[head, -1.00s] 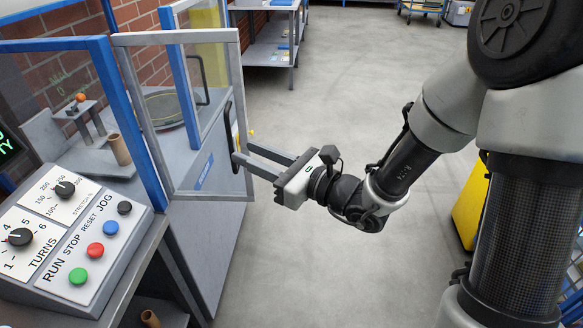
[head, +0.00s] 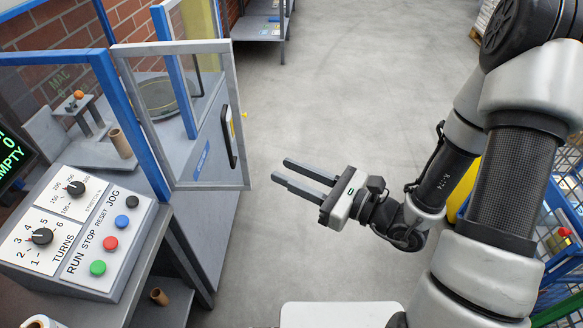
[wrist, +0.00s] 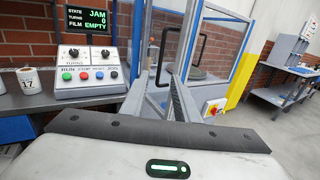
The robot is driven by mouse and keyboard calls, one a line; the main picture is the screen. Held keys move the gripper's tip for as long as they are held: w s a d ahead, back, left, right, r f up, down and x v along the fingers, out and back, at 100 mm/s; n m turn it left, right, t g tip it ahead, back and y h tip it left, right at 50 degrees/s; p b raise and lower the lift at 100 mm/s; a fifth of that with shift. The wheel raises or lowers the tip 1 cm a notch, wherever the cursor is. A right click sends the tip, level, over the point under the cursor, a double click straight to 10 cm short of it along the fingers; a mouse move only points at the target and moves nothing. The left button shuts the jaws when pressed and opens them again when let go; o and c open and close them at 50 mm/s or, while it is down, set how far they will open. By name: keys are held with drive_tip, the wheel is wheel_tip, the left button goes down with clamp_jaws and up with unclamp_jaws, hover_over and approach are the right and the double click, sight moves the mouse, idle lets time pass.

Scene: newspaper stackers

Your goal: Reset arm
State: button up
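My gripper (head: 282,170) is in the middle of the head view, over bare floor. Its two fingers stand apart with nothing between them, and they point left toward the machine. The clear door (head: 185,120) with a grey frame stands swung out from the blue-framed machine. Its black handle (head: 229,135) is left of my fingertips, with a clear gap between. In the wrist view my fingers (wrist: 180,72) reach up toward the door area, where dark handles show.
The control panel (head: 75,230) with knobs and coloured buttons is at left. A shelf rack (head: 262,22) is at the back. A blue mesh cage (head: 562,225) is at right. Open floor lies ahead.

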idle(0.3)
drive_tip(key=s+r+n+g+h+p, duration=0.3)
drive_tip(key=s+r+n+g, duration=0.2)
drive_tip(key=s+n, duration=0.25)
drive_tip(key=s+r+n+g+h+p, duration=0.2)
drive_tip(key=s+r+n+g+h, duration=0.15)
drive_tip(key=s+n+g, duration=0.45)
drive_tip(key=w+d+r+n+t+h+p, duration=0.3)
drive_tip(key=d+r+n+t+h, duration=0.5)
drive_tip(key=d+r, duration=0.6)
drive_tip(key=shift+d+t+h+p, duration=0.35)
drive_tip(key=shift+t+h, duration=0.2)
drive_tip(key=shift+t, duration=0.25)
drive_tip(key=shift+s+f+n, duration=0.1)
drive_tip(key=shift+n, duration=0.15)
